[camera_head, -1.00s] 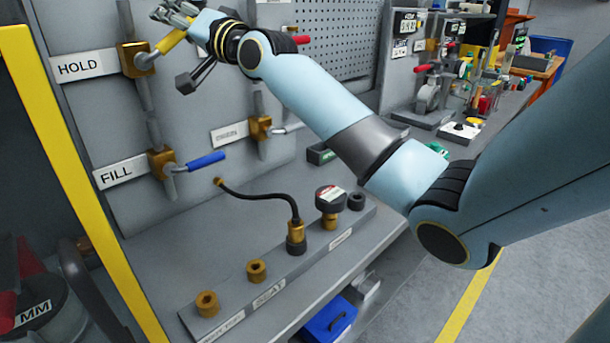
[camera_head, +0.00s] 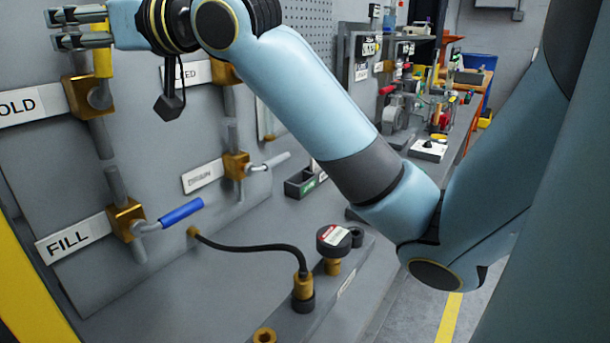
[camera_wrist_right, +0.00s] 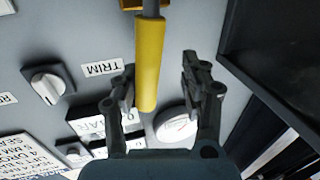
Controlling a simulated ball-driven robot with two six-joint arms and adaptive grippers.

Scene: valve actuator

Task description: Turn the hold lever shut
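The hold lever is a yellow handle (camera_head: 102,62) on the brass hold valve (camera_head: 83,97) at the upper left of the head view. It stands roughly upright in the picture above the valve. My right gripper (camera_head: 54,29) reaches across the lever's upper end from the right. In the right wrist view, the yellow lever (camera_wrist_right: 149,60) hangs down between the two spread fingers of the right gripper (camera_wrist_right: 160,65). A clear gap shows between the lever and the right-hand finger. The fingers are not closed on it. My left gripper is out of view.
Below is the fill valve with its blue lever (camera_head: 181,211). Another brass valve (camera_head: 236,165) is to its right. A black hose (camera_head: 250,246) and a gauge (camera_head: 334,237) are on the bench.

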